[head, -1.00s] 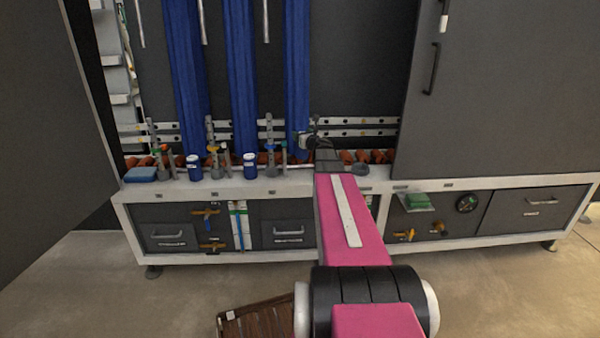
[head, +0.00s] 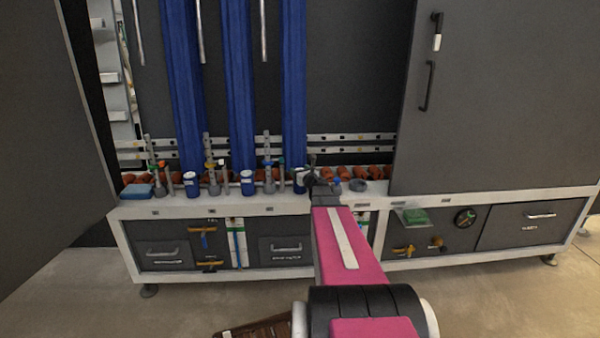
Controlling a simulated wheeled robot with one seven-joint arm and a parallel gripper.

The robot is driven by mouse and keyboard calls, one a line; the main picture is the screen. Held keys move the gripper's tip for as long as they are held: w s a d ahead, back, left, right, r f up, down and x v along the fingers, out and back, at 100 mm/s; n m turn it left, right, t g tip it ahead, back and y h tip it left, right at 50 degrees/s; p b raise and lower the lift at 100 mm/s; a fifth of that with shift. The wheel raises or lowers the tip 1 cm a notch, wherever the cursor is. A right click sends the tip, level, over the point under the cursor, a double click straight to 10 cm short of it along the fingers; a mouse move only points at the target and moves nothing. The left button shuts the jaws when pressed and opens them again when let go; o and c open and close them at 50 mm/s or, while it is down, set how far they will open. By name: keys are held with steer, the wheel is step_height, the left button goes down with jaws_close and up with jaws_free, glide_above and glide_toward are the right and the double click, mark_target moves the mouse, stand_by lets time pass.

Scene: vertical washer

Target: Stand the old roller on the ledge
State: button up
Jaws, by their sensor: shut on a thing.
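A small blue cylinder with a pale band, which I take for the old roller (head: 299,181), is upright at the ledge (head: 225,205), left of my arm's end. My gripper (head: 308,179) is at its right side and shut on it; the fingers are small and dark, partly hidden by my arm. The roller's lower end is level with the ledge top; I cannot tell whether it touches. Two similar blue cylinders stand upright to the left, one near the middle (head: 248,183) and one farther left (head: 191,185).
Valves with grey stems (head: 268,178) stand between the cylinders. A blue block (head: 137,191) lies at the ledge's left end. A grey ring (head: 358,185) lies right of my gripper. Long blue rolls (head: 240,90) hang behind. A dark panel (head: 500,100) closes off the right side.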

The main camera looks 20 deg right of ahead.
steer(key=shift+f, duration=0.1)
steer(key=o, duration=1.3)
